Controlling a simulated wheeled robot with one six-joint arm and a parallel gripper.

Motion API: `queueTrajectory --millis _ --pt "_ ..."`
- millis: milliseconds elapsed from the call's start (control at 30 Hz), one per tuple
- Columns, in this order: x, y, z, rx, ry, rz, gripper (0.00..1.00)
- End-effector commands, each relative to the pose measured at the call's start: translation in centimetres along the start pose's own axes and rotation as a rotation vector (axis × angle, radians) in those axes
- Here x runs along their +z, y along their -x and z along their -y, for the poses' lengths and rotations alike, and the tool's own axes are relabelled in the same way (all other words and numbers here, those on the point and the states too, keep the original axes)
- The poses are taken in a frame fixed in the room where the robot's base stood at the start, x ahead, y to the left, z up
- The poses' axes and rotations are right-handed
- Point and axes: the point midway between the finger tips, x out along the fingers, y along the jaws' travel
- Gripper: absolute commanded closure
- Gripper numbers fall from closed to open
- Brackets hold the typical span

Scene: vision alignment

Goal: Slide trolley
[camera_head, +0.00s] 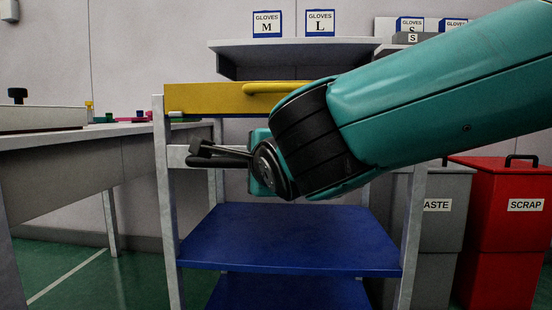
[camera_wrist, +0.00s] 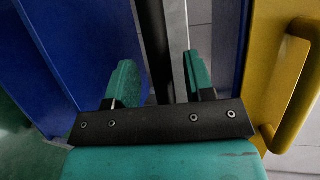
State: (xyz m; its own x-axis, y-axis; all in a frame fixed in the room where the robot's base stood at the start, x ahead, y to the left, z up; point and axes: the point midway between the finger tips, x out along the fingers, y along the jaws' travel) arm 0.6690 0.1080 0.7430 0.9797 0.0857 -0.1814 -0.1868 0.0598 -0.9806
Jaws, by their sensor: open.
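The trolley stands in front of me in the head view, with grey posts, blue shelves (camera_head: 290,240) and a yellow drawer (camera_head: 200,98) at the top. The drawer has a yellow handle (camera_head: 265,88), which also shows at the right of the wrist view (camera_wrist: 300,95). A black bar (camera_head: 205,160) sits below the drawer on the trolley's near side. In the wrist view my gripper (camera_wrist: 161,75) is open, its two teal fingers on either side of this dark bar (camera_wrist: 154,45). Contact cannot be told. The wrist hides much of the gripper in the head view.
A grey workbench (camera_head: 60,150) stands at the left. A grey waste bin (camera_head: 440,230) and a red scrap bin (camera_head: 505,230) stand at the right. A shelf (camera_head: 290,45) with glove boxes is behind. Green floor shows between the bench and trolley.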

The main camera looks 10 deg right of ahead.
Motion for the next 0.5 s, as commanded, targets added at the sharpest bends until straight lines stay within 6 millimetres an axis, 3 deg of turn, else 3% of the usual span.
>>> queueTrajectory --millis 300,500 --pt "0.3 8.2 0.3 0.0 0.002 0.01 0.52" --pt "0.2 12.3 0.1 0.0 0.002 0.009 0.52"
